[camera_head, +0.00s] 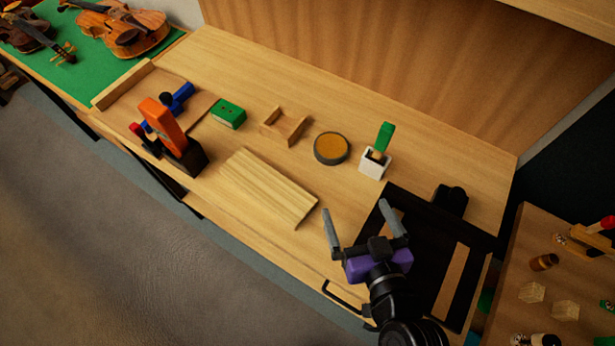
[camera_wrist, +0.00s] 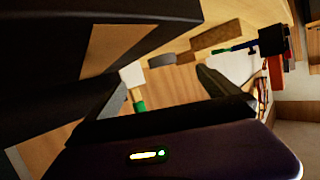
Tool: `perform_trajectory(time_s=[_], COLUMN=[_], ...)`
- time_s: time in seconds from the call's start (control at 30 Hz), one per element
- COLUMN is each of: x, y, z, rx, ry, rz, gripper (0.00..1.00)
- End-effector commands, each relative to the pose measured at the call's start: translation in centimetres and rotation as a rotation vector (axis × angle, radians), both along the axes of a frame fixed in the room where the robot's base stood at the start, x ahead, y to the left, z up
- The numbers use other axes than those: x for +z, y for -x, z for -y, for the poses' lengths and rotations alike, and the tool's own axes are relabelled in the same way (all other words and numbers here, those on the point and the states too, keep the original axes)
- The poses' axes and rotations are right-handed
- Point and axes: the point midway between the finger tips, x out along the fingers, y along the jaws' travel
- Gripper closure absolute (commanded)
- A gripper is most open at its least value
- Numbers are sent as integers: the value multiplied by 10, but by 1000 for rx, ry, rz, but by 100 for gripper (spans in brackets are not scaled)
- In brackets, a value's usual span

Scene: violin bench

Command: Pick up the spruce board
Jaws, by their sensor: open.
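The spruce board (camera_head: 262,187) is a pale, striped rectangular board lying flat on the bench, left of my gripper in the head view. My gripper (camera_head: 358,222) is open and empty, with its two grey fingers spread above the front right part of the bench. Its left finger is near the board's right end but appears apart from it. In the wrist view the fingers of my gripper (camera_wrist: 165,85) point toward the bench, and I cannot clearly make out the board there.
A round dark-rimmed tin (camera_head: 332,148), a wooden cradle (camera_head: 284,126), a green block (camera_head: 229,113) and a white holder (camera_head: 375,163) with a green-handled tool stand behind the board. An orange and black tool (camera_head: 168,130) stands left. A black tray (camera_head: 420,262) lies right.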

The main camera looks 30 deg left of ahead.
Motion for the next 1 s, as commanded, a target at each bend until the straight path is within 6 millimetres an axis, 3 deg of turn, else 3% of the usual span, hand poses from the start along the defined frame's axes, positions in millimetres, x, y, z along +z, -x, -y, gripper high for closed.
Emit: perform_trajectory(time_s=[0.03,0.1,0.3,0.5,1.0], x=[3,2,6,8,-17], y=[-5,-3,15,26,18], z=[-25,-53,-110,-131,-178], rx=[86,204,499,628,634], ry=[17,47,110,132,135], rz=[-8,-22,-25,-12,-14], gripper=[0,0,0,0,0])
